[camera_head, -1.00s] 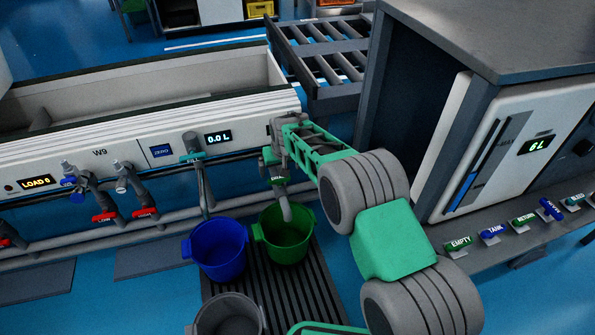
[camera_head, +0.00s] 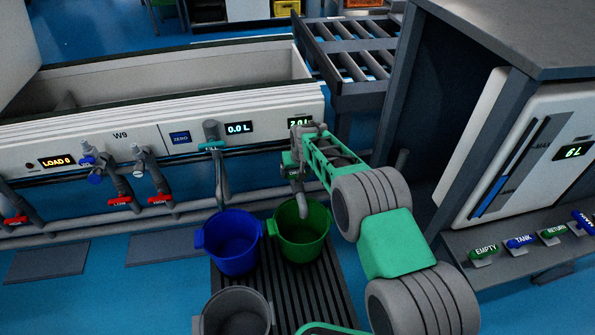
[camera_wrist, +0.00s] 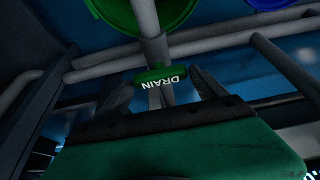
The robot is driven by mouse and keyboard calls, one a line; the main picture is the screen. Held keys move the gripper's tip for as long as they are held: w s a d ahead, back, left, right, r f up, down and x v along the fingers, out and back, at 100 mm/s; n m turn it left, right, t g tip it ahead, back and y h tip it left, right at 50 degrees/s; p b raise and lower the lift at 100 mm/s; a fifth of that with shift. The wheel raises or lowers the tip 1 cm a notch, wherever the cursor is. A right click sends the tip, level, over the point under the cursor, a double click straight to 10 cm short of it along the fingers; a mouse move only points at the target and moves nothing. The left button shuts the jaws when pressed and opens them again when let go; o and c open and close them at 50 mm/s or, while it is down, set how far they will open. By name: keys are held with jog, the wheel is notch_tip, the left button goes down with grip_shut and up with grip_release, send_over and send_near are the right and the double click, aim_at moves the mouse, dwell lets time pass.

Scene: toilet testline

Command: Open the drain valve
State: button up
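The drain valve (camera_head: 291,171) has a green label and a grey spout (camera_head: 302,205) curving down over a green bucket (camera_head: 303,231). In the wrist view its green DRAIN tag (camera_wrist: 160,80) shows upside down on a grey pipe. My gripper (camera_wrist: 162,88) appears open, one dark finger on each side of the grey valve part below the tag. I cannot tell whether the fingers touch it. In the head view my gripper (camera_head: 305,138) is at the top of the valve and largely covers it.
A blue bucket (camera_head: 231,242) and a grey bucket (camera_head: 237,314) stand by the green one. A display (camera_head: 300,122) behind my gripper seems to read 2.0 L; another (camera_head: 239,128) reads 0.0 L. A cabinet (camera_head: 520,150) and labelled buttons (camera_head: 520,242) are at the right.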

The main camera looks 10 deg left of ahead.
jog(key=c, duration=0.9)
jog(key=shift+c, duration=0.2)
jog(key=shift+n, duration=0.3)
jog(key=shift+d+n+g+y+p, duration=0.1)
jog(key=shift+n+g+y+p, duration=0.4)
jog(key=shift+n, duration=0.5)
jog(key=n, duration=0.2)
jog(key=shift+n, duration=0.3)
jog(key=n+g+y, duration=0.1)
jog(key=n+g, duration=0.1)
jog(key=n, duration=0.2)
jog(key=shift+f+n, duration=0.15)
jog(key=shift+n, duration=0.25)
jog(key=shift+s+n, duration=0.1)
jog(key=shift+n, duration=0.2)
